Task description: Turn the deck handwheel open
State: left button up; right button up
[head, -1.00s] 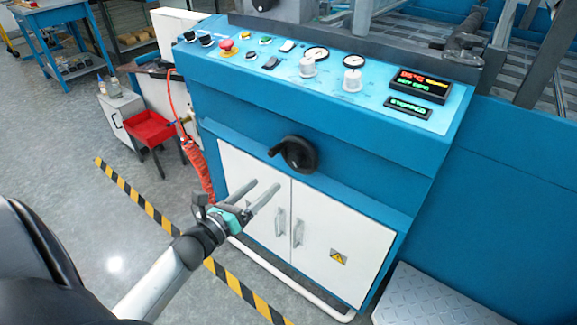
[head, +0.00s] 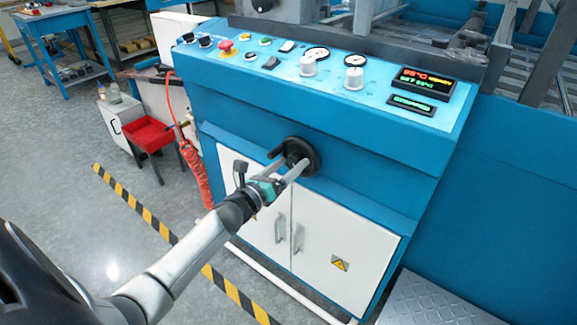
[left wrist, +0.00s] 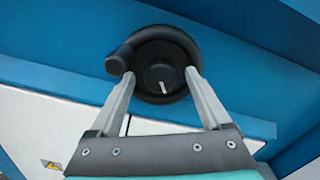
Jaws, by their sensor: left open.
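The black deck handwheel (head: 302,156) is on the blue front of the machine, below the control panel. Its crank knob (head: 276,153) sticks out at its left. In the left wrist view the handwheel (left wrist: 163,68) shows a white mark near its middle, and the knob (left wrist: 115,66) is at its upper left. My left gripper (head: 291,167) is open in front of the wheel. In the left wrist view its fingertips (left wrist: 160,73) lie to either side of the wheel's lower part; whether they touch it I cannot tell. My right gripper is not in view.
The control panel (head: 330,75) with knobs, gauges and a red button is above the wheel. White cabinet doors (head: 320,225) with handles are below. A red tray (head: 148,133) and a coiled red hose (head: 196,178) are at the left. A metal step plate (head: 425,300) is at lower right.

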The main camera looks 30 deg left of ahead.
pick_arm(q)
grip_shut()
dwell(0.6)
